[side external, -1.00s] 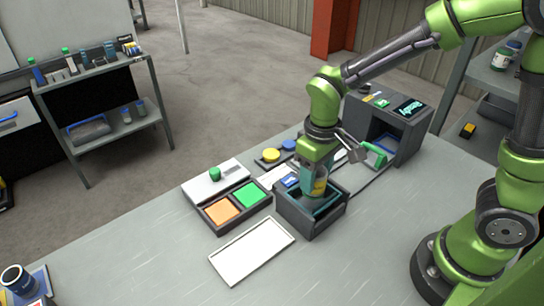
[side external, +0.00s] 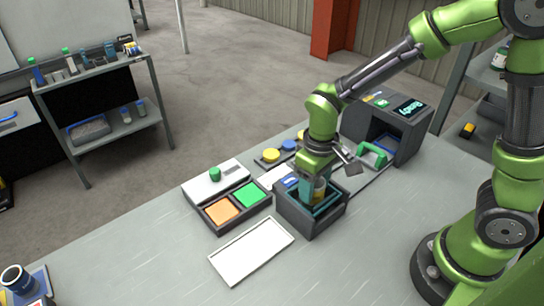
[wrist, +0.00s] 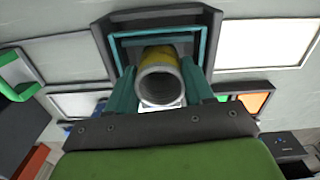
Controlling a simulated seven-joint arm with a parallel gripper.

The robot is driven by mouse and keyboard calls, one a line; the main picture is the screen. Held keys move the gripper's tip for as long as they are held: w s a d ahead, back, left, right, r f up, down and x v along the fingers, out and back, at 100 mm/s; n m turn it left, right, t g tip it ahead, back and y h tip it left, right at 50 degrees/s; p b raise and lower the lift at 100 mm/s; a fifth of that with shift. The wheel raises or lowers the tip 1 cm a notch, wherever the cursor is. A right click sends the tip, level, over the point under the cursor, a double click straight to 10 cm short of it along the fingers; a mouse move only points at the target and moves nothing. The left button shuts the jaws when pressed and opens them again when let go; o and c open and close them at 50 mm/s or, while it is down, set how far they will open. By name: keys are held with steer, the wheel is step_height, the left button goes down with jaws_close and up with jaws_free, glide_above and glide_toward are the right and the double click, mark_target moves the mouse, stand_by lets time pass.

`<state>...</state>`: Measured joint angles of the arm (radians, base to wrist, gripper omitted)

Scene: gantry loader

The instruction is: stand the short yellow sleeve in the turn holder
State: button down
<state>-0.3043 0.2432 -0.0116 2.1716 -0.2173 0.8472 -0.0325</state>
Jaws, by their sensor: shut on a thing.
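My gripper (side external: 318,196) is shut on the short yellow sleeve (side external: 320,187), between its two teal fingers. In the wrist view the sleeve (wrist: 163,58) shows its round grey open end toward the camera and its yellow side beyond. A dark square box with a teal inner rim (side external: 294,217), which looks like the turn holder, stands under my gripper. The fingertips and the sleeve's lower part are down at its opening. In the wrist view the box rim (wrist: 213,30) frames the sleeve's far end. Whether the sleeve touches the bottom is hidden.
A white tray (side external: 251,252) lies in front of the box. Left of it is a case with orange (side external: 222,211) and green (side external: 250,195) squares. A dark machine with a lit screen (side external: 411,108) and a green handle (side external: 373,155) stands behind right. The front table is clear.

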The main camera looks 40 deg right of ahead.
steer(key=shift+f, duration=0.15)
stand_by(0.4)
steer(key=shift+c, duration=1.9)
jaws_free()
steer(key=shift+o, duration=0.6)
steer(key=shift+r, duration=0.6)
step_height(320, 180, up, 8)
steer(key=shift+f, duration=0.15)
